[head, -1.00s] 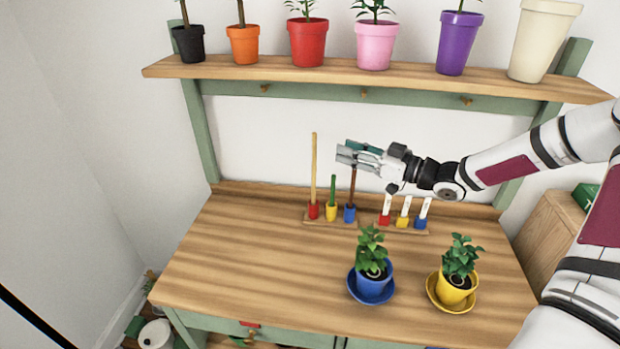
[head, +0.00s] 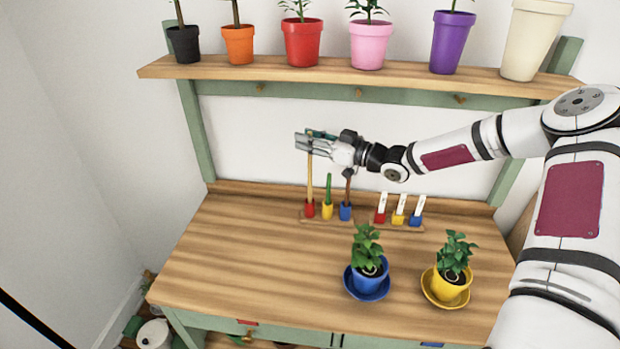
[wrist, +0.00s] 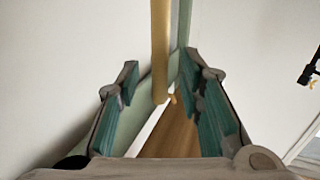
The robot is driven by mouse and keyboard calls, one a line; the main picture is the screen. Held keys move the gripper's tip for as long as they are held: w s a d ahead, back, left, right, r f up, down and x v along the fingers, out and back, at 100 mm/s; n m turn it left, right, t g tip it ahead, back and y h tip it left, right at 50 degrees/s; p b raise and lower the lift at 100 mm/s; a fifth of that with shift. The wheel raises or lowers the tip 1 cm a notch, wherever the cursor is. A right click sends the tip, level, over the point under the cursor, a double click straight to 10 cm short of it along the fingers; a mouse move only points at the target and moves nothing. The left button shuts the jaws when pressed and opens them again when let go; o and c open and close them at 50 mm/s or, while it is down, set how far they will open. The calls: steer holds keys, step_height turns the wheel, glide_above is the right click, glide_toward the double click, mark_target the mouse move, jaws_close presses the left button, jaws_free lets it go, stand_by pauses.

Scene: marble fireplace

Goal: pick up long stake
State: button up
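The long stake (head: 309,178) is tan and stands upright in a red cup at the left end of the left rack. My gripper (head: 303,143) is at the stake's upper part, and its fingers hide the stake's top in the head view. In the wrist view the long stake (wrist: 160,50) comes in from the top edge, between the two fingers sideways. The fingers (wrist: 162,85) are spread with clear gaps on both sides of the stake. Neither finger appears to touch it.
A shorter green stake (head: 328,188) in a yellow cup and a brown stake (head: 348,186) in a blue cup stand beside it, the brown one under my wrist. A shelf (head: 330,80) with several pots is above. Potted plants (head: 367,268) stand in front. The left worktop is clear.

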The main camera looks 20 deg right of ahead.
jaws_close()
steer(key=shift+r, duration=0.15)
